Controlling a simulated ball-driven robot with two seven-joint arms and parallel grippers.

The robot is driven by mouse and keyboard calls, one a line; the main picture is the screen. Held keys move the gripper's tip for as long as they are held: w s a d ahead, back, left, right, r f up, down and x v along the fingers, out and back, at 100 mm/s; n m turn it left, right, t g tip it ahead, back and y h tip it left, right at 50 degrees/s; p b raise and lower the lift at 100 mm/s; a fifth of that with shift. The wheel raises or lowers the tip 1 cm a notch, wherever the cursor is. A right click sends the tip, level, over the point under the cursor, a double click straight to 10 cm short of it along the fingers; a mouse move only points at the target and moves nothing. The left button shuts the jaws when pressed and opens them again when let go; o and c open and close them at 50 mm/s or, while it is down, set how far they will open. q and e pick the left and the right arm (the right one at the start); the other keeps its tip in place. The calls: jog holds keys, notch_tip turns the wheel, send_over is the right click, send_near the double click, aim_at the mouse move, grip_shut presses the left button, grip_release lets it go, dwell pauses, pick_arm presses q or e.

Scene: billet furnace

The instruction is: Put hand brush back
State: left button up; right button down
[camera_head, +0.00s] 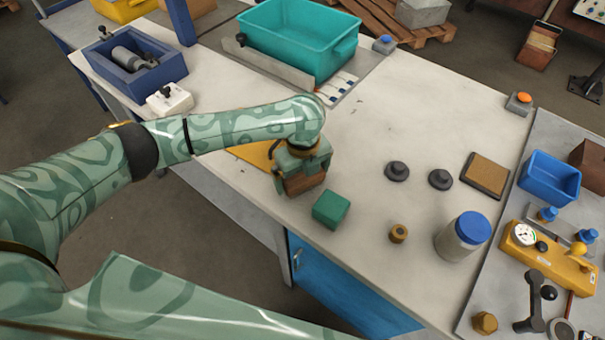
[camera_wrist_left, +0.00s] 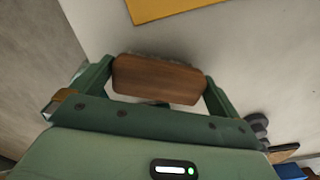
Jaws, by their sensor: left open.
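The hand brush (camera_head: 306,182) is a brown wooden block close to the table's near edge. In the left wrist view the brush (camera_wrist_left: 158,79) lies between the two fingers, with a thin strip of dark bristles along its far side. My left gripper (camera_head: 300,170) is right over the brush from above, its jaws open around it. The fingers hide part of the brush in the head view. A yellow mat (camera_head: 254,153) lies just left of the gripper, partly hidden by my arm; it also shows in the left wrist view (camera_wrist_left: 165,8). My right gripper is not in view.
A green block (camera_head: 331,209) sits close to the right of the brush. A brown ring (camera_head: 398,233), dark knobs (camera_head: 397,171) and a blue-lidded jar (camera_head: 463,237) stand farther right. A teal bin (camera_head: 300,40) is at the back. The table's middle is clear.

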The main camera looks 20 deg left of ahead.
aim_at(303, 175)
pick_arm(q)
notch_tip(303, 175, up, 12)
jog(key=p, duration=0.4)
jog(key=shift+f, duration=0.15)
